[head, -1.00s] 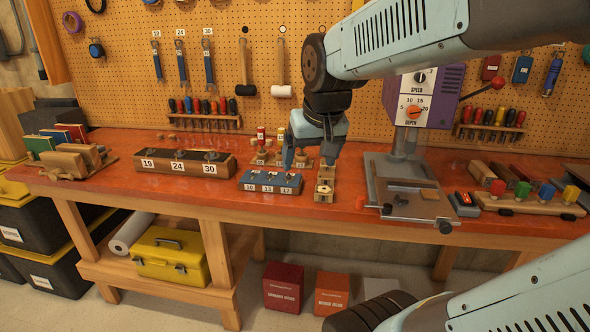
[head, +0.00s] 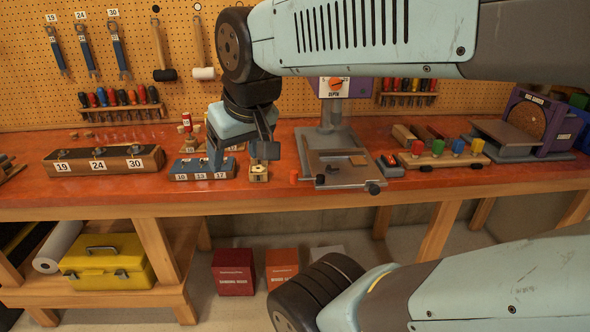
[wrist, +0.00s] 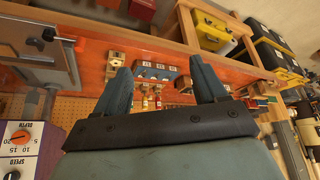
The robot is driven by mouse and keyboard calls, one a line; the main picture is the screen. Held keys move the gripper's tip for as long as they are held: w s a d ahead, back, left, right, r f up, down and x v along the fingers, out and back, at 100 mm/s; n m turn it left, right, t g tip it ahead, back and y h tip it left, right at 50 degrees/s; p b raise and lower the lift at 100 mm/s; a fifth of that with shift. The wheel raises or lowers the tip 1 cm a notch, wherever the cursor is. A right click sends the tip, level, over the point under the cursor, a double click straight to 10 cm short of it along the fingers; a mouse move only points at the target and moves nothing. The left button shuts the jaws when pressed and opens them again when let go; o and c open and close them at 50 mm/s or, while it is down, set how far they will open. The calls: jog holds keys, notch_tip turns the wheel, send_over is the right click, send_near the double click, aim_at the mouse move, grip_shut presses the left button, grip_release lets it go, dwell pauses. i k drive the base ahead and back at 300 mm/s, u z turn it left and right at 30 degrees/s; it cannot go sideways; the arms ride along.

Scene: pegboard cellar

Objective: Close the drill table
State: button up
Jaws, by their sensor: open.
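The drill press's grey table (head: 343,174) stands on the orange-red bench, right of my gripper, with a sliding plate, a small wooden piece on it and a dark knob at its front right corner. Its column rises to a purple head with a dial, partly hidden by my arm. The drill table also shows at the upper left of the wrist view (wrist: 45,66). My gripper (head: 240,160) hangs over the bench by the blue numbered block, apart from the drill table. Its two fingers (wrist: 166,84) are spread, with nothing held between them.
A blue block (head: 203,168) labelled 10, 13, 17 and a small wooden block (head: 258,172) sit close under my gripper. A wooden block (head: 104,160) labelled 19, 24, 30 lies left. A peg rack (head: 445,160) with coloured caps and a disc sander (head: 528,122) stand right.

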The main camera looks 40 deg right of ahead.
aim_at(356, 168)
jog(key=z, duration=0.9)
jog(key=k, duration=1)
jog(key=z, duration=0.2)
jog(key=i, duration=1)
jog(key=z, duration=0.75)
